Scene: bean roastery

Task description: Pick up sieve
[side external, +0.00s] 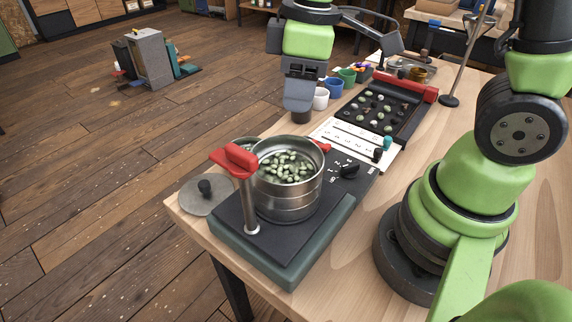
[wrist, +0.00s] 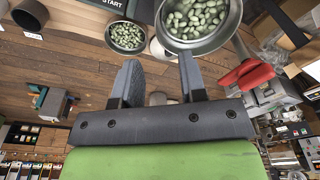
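The sieve (side external: 287,200) is a round metal pan with pale green beans in it. It sits on the dark shaker base (side external: 270,262), between red-topped clamp posts. In the wrist view the sieve (wrist: 207,46) shows at the top right, cut by the frame edge. My gripper (side external: 300,116) is in the air above and behind the sieve, fingers pointing down. In the wrist view my gripper (wrist: 160,75) is open, with nothing between its fingers; the sieve is beyond its right finger, apart as far as I can tell.
A red clamp handle (side external: 235,158) rises by the sieve's near left side. A grey lid (side external: 200,201) lies left of the base. White (side external: 320,99), blue (side external: 334,88) and green (side external: 347,76) cups stand behind, beside a black bean tray (side external: 409,121).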

